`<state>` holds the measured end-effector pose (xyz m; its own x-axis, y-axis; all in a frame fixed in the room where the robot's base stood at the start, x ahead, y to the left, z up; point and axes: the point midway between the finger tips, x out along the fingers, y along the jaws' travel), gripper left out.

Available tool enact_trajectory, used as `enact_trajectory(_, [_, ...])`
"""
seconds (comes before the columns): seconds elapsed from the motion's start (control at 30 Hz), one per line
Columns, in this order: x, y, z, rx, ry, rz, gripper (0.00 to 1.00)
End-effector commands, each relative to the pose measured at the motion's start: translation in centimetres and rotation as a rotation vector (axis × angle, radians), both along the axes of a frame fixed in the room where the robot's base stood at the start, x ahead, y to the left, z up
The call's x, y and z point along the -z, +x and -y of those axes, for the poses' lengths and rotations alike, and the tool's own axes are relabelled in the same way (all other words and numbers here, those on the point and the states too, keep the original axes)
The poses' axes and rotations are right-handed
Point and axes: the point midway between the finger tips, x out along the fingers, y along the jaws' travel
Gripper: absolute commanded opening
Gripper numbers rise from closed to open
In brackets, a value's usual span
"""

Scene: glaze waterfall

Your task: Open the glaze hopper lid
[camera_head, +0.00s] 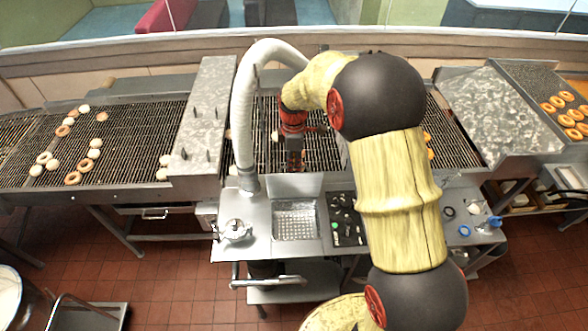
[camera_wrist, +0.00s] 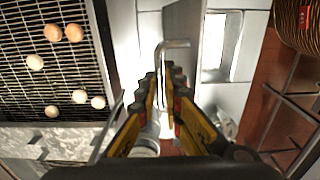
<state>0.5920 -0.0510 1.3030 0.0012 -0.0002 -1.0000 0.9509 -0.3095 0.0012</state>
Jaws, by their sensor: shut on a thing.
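My gripper (camera_head: 295,164) is at the back of the steel work unit, pointing down, its fingertips near the top of a grey lid panel. The lid panel (camera_head: 282,185) stands raised behind the hopper opening (camera_head: 295,221), which shows a perforated bottom. In the wrist view, my gripper (camera_wrist: 163,82) has its yellow fingers close together on a bent metal handle (camera_wrist: 177,43). The lid panel (camera_wrist: 182,22) shows beside the handle, and the hopper opening (camera_wrist: 221,46) lies to its right. The fingers partly hide the handle, so its exact seating is unclear.
A conveyor grate (camera_head: 95,140) with doughnuts runs behind and left. A white hose (camera_head: 243,130) rises beside the gripper. A kettle-like pot (camera_head: 235,230) stands left of the hopper, and a dark tray (camera_head: 347,232) lies right. A front rail (camera_head: 268,282) borders the unit.

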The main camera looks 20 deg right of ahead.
Motion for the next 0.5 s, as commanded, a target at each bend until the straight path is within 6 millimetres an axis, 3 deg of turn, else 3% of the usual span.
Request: enact_trajectory(0.5, [0.6, 2.2, 0.8, -0.001, 0.000, -0.004, 0.00])
